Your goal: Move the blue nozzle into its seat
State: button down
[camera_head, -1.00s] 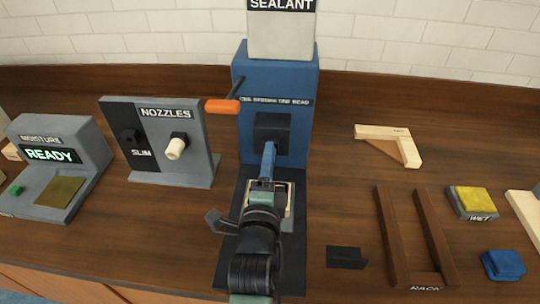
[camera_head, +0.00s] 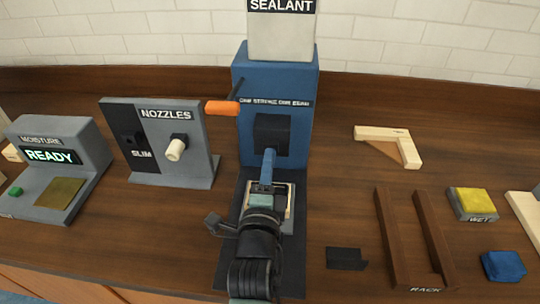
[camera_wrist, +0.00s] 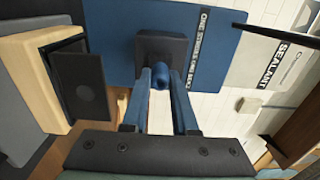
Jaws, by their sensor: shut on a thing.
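The blue nozzle (camera_head: 267,167) points at the black block (camera_head: 272,134) on the front of the blue sealant station (camera_head: 305,120). In the wrist view the nozzle's round end (camera_wrist: 159,76) shows between my fingertips, in front of the black block (camera_wrist: 162,48). My gripper (camera_head: 266,186) is shut on the nozzle, low in front of the station. Whether the nozzle's tip touches the block is unclear. The nozzle stand (camera_head: 203,140) at left has a dark SLIM socket (camera_head: 131,139) with no nozzle showing and a white nozzle (camera_head: 176,148).
An orange-handled lever (camera_head: 222,107) sticks out left of the station. A pale frame (camera_head: 290,205) lies under my gripper. The wooden rack (camera_head: 388,240), wet sponge tray (camera_head: 474,202) and blue cloth (camera_head: 503,265) are at right. A moisture unit (camera_head: 60,145) stands at far left.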

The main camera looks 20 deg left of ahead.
jog(key=shift+s+d, duration=0.2)
jog(key=shift+s, duration=0.3)
jog(key=shift+p+v, duration=0.4)
jog(key=shift+v, duration=0.7)
